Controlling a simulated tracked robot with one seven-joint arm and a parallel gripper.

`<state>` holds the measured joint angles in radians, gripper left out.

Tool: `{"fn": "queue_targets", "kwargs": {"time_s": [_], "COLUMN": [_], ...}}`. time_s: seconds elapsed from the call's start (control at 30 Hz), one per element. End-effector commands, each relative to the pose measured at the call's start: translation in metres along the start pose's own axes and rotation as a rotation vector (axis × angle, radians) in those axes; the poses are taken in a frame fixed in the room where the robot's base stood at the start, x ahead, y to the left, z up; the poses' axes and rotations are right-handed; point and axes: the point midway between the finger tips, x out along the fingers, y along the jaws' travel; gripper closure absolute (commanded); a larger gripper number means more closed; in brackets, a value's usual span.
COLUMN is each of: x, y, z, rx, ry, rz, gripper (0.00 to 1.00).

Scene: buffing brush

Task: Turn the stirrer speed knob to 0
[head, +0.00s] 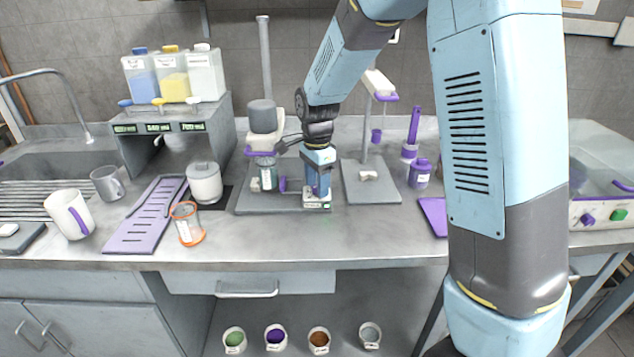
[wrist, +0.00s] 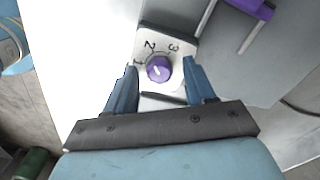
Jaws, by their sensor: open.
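The purple stirrer speed knob (wrist: 158,68) sits on a white dial plate (wrist: 177,46) printed with 1, 2 and 3. A small white mark shows on the knob, but I cannot tell exactly which number it points at; no 0 is readable. My gripper (wrist: 160,70) is open, with one finger on each side of the knob and a visible gap to each. In the head view my gripper (head: 318,180) points down over the front right of the stirrer's grey base (head: 255,203). The stirrer's grey motor head (head: 262,117) is on the stand behind.
A glass vessel (head: 268,174) stands left of my gripper. Another stand with a grey base (head: 372,188) is close on the right. A white jar (head: 204,182) and an orange-rimmed beaker (head: 187,224) are to the left. The counter's front strip is clear.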

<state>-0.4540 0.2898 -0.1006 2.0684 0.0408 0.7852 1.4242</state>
Motion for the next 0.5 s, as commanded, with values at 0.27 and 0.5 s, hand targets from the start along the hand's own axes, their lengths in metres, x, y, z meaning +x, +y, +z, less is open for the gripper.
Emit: {"fn": "queue_targets", "kwargs": {"time_s": [0.27, 0.5], "x": [0.0013, 0.0012], "y": [0.0000, 0.0000], "z": [-0.0002, -0.0002], "rx": [0.000, 0.000], "ry": [0.000, 0.000], "rz": [0.000, 0.000], "gripper": [0.46, 0.67]}}
